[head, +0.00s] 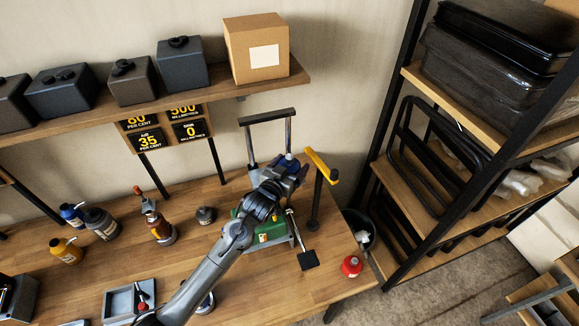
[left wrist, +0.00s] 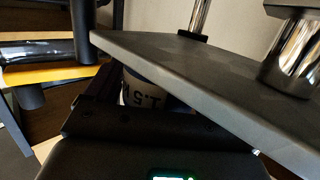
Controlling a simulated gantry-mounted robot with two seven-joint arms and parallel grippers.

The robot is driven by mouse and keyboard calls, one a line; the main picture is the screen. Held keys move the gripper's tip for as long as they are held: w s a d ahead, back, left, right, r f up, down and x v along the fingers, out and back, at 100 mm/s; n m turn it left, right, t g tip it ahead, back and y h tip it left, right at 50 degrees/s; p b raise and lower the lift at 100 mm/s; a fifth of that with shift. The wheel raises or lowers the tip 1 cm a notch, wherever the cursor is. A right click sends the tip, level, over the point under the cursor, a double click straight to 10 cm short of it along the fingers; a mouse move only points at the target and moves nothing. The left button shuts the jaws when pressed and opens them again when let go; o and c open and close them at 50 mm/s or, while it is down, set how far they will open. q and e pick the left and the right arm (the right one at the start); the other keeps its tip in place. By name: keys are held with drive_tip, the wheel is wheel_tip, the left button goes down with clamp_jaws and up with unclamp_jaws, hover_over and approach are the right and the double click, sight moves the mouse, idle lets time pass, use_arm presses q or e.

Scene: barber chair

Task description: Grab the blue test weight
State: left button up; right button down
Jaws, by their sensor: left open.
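My left gripper (head: 290,176) is open at the back right of the workbench, near the black-handled metal frame (head: 267,116). A small blue object (head: 288,161), probably the blue test weight, shows at the gripper's far side, partly hidden by it. In the left wrist view a cylinder with a white, dark-lettered band (left wrist: 146,93) and a little blue beside it shows just beyond the dark gripper parts. It is partly covered by them and by a dark plate (left wrist: 215,75). I cannot tell whether the fingers touch it. My right gripper is not in view.
A yellow-topped black post (head: 318,190) stands right of my gripper. A green device (head: 272,231) sits below my arm. A red weight-like object (head: 351,266) is near the bench's right edge. Several bottles stand at left. A shelf (head: 225,93) holds dark weights and a cardboard box (head: 257,47).

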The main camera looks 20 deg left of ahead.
use_arm(q)
drive_tip(key=shift+w+f, duration=0.1)
drive_tip(key=shift+w, duration=0.4)
clamp_jaws()
drive_tip(key=shift+d+r, duration=0.1)
drive_tip(key=shift+r, duration=0.2)
